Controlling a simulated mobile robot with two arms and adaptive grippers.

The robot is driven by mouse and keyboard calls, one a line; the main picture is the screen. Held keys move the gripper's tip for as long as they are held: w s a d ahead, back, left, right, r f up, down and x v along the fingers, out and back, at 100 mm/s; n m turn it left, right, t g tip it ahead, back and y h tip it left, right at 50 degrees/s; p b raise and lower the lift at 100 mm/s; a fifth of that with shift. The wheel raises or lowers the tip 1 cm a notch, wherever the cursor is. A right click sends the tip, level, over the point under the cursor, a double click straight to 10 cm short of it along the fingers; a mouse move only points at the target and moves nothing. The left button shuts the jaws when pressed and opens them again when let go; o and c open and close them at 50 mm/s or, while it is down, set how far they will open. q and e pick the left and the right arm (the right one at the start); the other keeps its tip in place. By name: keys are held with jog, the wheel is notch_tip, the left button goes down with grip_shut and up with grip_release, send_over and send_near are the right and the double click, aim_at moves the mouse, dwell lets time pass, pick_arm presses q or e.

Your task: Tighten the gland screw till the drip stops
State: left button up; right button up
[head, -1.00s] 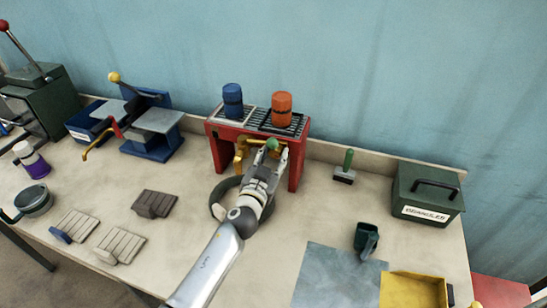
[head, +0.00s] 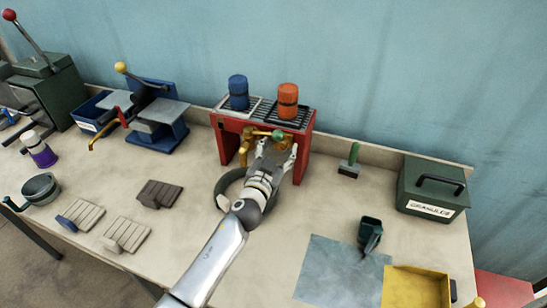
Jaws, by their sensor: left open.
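A red stand (head: 226,146) with a slatted top stands at the back of the bench. Brass fittings (head: 247,146) show under its top, with a small green knob (head: 278,134) at their right. My left gripper (head: 277,153) is open at the front of the stand, its fingers spread just below the green knob. I cannot tell whether they touch anything. The gland screw and any drip are too small or hidden behind the gripper. A dark round pan (head: 226,184) lies on the bench, partly behind my left arm. My right gripper is not in view.
A blue canister (head: 238,92) and an orange canister (head: 288,100) stand on the red stand. A green-handled brush (head: 351,160), a dark green labelled box (head: 430,187), a scoop (head: 370,234) and a yellow tray (head: 416,287) are to the right. Slatted blocks (head: 126,234) lie to the left.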

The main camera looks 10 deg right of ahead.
pick_arm(q)
jog(key=v, duration=1.2)
jog(key=shift+w, duration=0.1)
